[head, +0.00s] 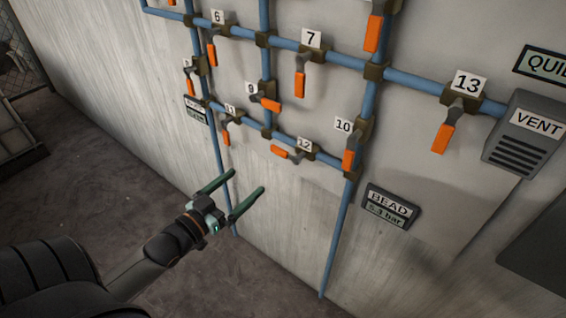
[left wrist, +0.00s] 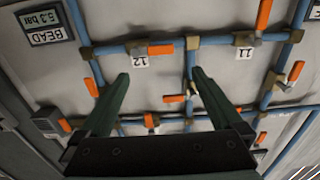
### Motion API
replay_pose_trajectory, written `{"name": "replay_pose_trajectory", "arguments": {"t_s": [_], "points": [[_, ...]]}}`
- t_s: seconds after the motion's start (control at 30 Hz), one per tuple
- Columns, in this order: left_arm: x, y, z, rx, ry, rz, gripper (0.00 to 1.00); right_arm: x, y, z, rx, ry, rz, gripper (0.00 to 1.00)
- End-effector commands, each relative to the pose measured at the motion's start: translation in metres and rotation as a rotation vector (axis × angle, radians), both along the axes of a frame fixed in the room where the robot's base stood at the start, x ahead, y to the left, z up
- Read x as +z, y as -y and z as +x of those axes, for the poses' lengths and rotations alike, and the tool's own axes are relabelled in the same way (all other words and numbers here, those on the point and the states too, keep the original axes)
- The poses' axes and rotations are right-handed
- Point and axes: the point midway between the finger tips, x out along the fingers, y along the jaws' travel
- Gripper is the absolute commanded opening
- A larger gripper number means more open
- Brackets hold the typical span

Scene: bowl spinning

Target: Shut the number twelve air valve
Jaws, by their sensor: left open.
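The number twelve valve (head: 297,155) sits on the lowest slanting blue pipe, with a white "12" label above it. Its orange handle (head: 279,151) points left, roughly along the pipe. In the left wrist view, which is upside down, the handle (left wrist: 161,50) lies along the pipe beside the "12" label (left wrist: 141,51). My left gripper (head: 247,180) is open and empty, below and left of the handle and apart from it. Its two green fingers (left wrist: 160,75) also show in the left wrist view. My right gripper is not in view.
Valve 11's handle (head: 226,133) hangs down to the left, and valve 10's handle (head: 349,159) hangs to the right. Valve 9's handle (head: 270,104) is just above, sideways. A BEAD gauge (head: 391,208) is at lower right. The wall below the pipe is bare between two vertical pipes.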

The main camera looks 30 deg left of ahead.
Motion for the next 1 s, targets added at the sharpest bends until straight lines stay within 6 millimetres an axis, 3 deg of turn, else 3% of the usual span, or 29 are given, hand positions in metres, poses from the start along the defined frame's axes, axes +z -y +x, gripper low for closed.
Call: {"name": "replay_pose_trajectory", "arguments": {"t_s": [0.27, 0.7, 1.0], "points": [[0.003, 0.001, 0.021, 0.000, 0.009, 0.000, 1.00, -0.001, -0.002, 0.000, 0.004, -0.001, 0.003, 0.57], [0.002, 0.006, 0.091, 0.000, 0.008, 0.000, 1.00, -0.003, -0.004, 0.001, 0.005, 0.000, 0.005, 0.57], [0.002, 0.009, 0.121, 0.000, 0.005, 0.001, 1.00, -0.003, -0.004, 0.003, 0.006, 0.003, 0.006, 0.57]]}}
